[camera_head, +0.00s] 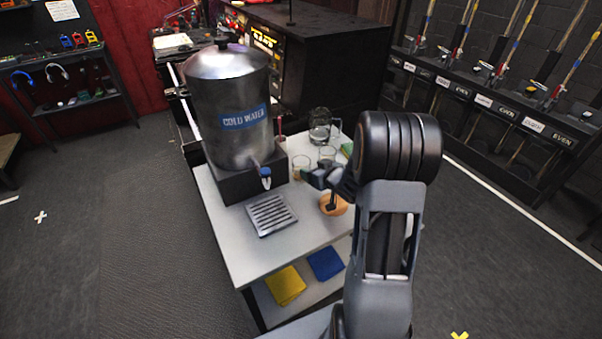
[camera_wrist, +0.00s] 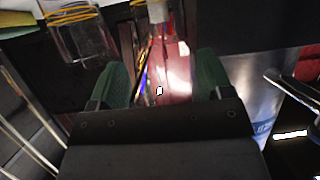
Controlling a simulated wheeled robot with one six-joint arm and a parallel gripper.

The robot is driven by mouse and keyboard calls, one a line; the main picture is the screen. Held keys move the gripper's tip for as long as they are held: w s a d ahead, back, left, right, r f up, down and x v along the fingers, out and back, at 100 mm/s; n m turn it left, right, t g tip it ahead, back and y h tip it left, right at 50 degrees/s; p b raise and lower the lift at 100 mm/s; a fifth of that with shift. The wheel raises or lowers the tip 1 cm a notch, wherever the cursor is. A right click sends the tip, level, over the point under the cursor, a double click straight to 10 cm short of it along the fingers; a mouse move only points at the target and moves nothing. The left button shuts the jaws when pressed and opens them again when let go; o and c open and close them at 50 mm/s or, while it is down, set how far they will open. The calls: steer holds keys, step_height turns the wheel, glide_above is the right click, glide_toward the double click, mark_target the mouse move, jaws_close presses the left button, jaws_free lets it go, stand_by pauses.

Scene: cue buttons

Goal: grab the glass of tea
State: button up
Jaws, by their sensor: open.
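Small clear glasses stand on the white table in the head view. One glass (camera_head: 301,167), with a faint amber-green tint, is just left of my gripper, and another glass (camera_head: 327,154) stands behind it. I cannot tell for certain which holds tea. My gripper (camera_head: 314,177) is open, reaching left over the table close to the tinted glass. In the wrist view its two green-padded fingers (camera_wrist: 162,78) are apart. Between and beyond them is a blurred pinkish, clear upright shape (camera_wrist: 170,62); I cannot tell whether it is a glass. Nothing is visibly held.
A steel cold-water dispenser (camera_head: 228,105) stands left of the glasses, with a drip tray (camera_head: 270,214) in front. A glass jug (camera_head: 319,126) stands behind. A round wooden piece (camera_head: 333,205) lies below my gripper. Yellow (camera_head: 286,285) and blue (camera_head: 325,263) cloths lie on the lower shelf.

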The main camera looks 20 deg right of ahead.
mark_target(297, 160)
steer(key=shift+p+x, duration=0.5)
steer(key=shift+x, duration=3.05)
steer(key=shift+r, duration=0.1)
steer(key=c, duration=0.6)
steer(key=shift+c, duration=0.3)
steer(key=shift+r, duration=0.15)
